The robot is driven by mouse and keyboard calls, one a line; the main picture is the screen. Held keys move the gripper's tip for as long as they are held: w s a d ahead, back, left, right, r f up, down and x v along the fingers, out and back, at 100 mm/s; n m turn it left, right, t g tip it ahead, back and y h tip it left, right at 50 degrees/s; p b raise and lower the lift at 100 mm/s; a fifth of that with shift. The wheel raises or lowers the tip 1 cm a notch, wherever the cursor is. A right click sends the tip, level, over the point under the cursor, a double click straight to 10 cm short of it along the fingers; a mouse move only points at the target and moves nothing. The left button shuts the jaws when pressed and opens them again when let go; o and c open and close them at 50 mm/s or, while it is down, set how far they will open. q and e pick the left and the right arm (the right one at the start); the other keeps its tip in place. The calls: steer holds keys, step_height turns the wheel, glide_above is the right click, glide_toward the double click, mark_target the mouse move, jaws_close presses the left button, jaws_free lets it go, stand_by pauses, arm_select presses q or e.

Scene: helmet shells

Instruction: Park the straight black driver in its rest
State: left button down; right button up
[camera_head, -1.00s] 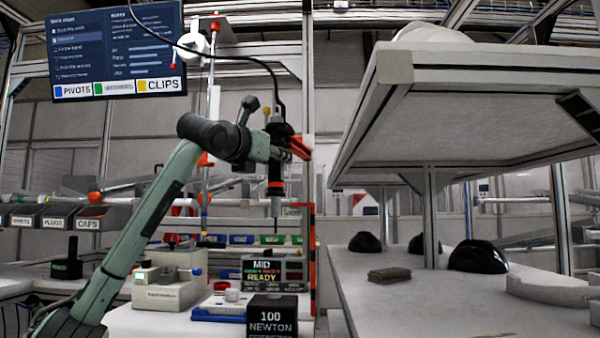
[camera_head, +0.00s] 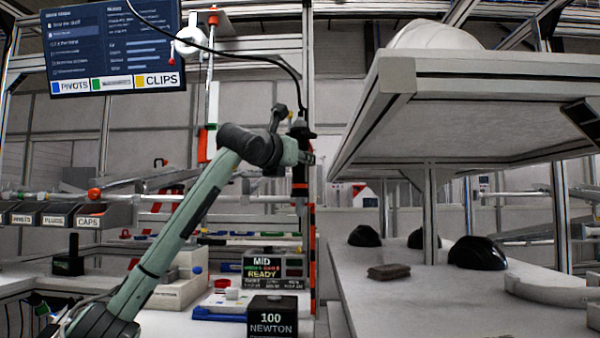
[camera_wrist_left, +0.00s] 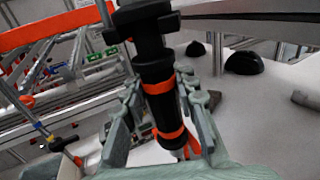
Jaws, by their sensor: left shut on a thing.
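The straight black driver (camera_head: 299,172) hangs upright on a dark cable, in front of the tall post at the right of the workstation. My left gripper (camera_head: 303,158) is around its body at mid-height. In the left wrist view the driver (camera_wrist_left: 155,72) is black with orange bands and stands between the two fingers of my left gripper (camera_wrist_left: 160,115), which are shut on it. I cannot clearly make out the rest; an orange upright (camera_head: 312,262) stands close beside the driver's lower end. My right gripper is not in view.
A black 100 NEWTON block (camera_head: 272,315) and a MID READY display (camera_head: 275,268) stand below the driver. A white shelf (camera_head: 470,100) overhangs a bench (camera_head: 400,305) with black shells (camera_head: 476,253) at the right. Labelled bins (camera_head: 60,215) are at left.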

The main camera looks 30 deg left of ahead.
arm_select(q)
steer(key=shift+c, duration=1.6)
jaws_free()
steer(key=shift+s+f+b, duration=0.15)
steer(key=shift+s+b, duration=0.2)
steer(key=shift+s, duration=0.15)
steer(key=s+d+b, duration=0.2)
steer(key=s+b, duration=0.1)
steer(key=s, duration=0.7)
steer(key=shift+w, duration=0.1)
